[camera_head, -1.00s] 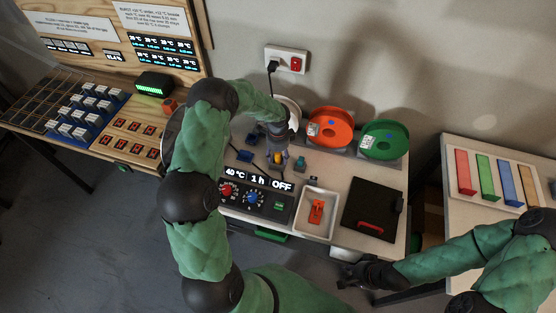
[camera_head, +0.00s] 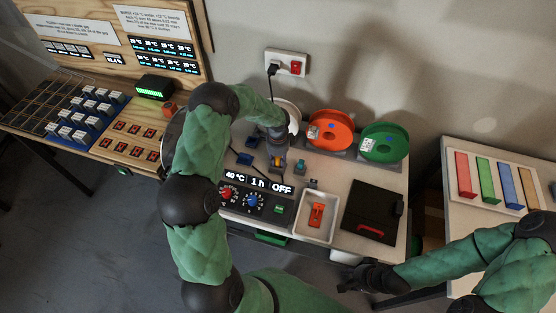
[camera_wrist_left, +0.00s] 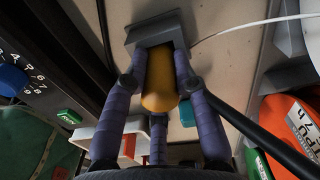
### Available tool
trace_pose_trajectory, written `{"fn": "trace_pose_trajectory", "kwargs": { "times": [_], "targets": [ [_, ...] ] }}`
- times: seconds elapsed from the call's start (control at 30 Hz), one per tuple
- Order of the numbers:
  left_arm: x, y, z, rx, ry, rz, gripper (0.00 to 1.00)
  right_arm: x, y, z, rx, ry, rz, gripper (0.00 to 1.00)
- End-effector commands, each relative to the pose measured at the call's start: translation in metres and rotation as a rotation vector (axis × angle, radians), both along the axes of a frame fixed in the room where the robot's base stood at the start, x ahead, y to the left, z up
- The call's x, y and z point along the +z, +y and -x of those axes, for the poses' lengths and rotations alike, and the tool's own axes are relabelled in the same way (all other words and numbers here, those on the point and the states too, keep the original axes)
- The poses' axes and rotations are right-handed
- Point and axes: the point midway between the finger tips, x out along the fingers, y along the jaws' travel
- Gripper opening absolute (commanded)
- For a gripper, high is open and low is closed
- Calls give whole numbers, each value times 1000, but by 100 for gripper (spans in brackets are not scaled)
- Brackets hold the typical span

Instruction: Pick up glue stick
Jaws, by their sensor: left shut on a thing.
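The glue stick appears as a yellow rounded cylinder in the left wrist view (camera_wrist_left: 158,88), and as a small yellow spot in the head view (camera_head: 277,161). My left gripper (camera_wrist_left: 160,90) has its purple fingers closed around it. A grey block-like holder (camera_wrist_left: 150,28) sits at the far end of the yellow cylinder. I cannot tell whether the stick is still seated in it. In the head view my left gripper (camera_head: 278,163) is above the bench behind the control panel. My right gripper (camera_head: 347,279) is dark and in front of the bench; its fingers are too small to read.
The control panel (camera_head: 240,208) has red and blue knobs. A white tray (camera_head: 330,230) holds an orange part. A black lidded box (camera_head: 368,212) stands to its right. Orange (camera_head: 338,122) and green (camera_head: 391,133) spools stand at the back. A small teal object (camera_head: 300,167) is close beside the left gripper.

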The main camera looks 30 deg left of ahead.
Motion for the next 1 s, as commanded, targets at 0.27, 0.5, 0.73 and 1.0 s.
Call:
{"fn": "trace_pose_trajectory", "kwargs": {
  "times": [0.27,0.5,0.73,1.0],
  "targets": [
    [31,0,-1,0,-4,-1,0,9,0,0,0,0,0,35],
    [69,-21,22,-2,-4,-1,0,18,0,0,0,0,0,35],
    [103,-53,57,-4,-2,-1,0,26,0,0,0,0,0,35],
    [123,-85,90,-2,-3,-1,0,31,0,0,0,0,0,35]
  ]
}}
